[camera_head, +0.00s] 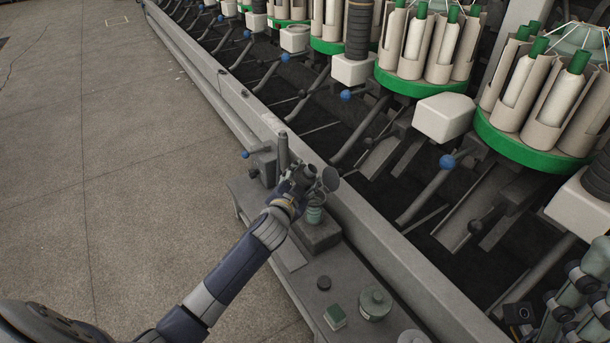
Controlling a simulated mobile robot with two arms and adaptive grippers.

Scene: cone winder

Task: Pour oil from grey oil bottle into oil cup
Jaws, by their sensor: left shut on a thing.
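My left gripper (297,187) is at the middle of the head view, shut on a small grey object that looks like the grey oil bottle (310,172). The fingers hide much of it, and its tilt is hard to tell. Just below and to the right is what looks like the oil cup (315,214), greenish and standing on a grey block. A round grey disc (330,179), perhaps its raised lid, shows close beside the held object. Whether the bottle touches the cup, and whether oil flows, cannot be made out.
A grey upright cylinder (283,150) stands behind the gripper. Machine rails and spindles fill the right; open floor (120,180) lies left.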

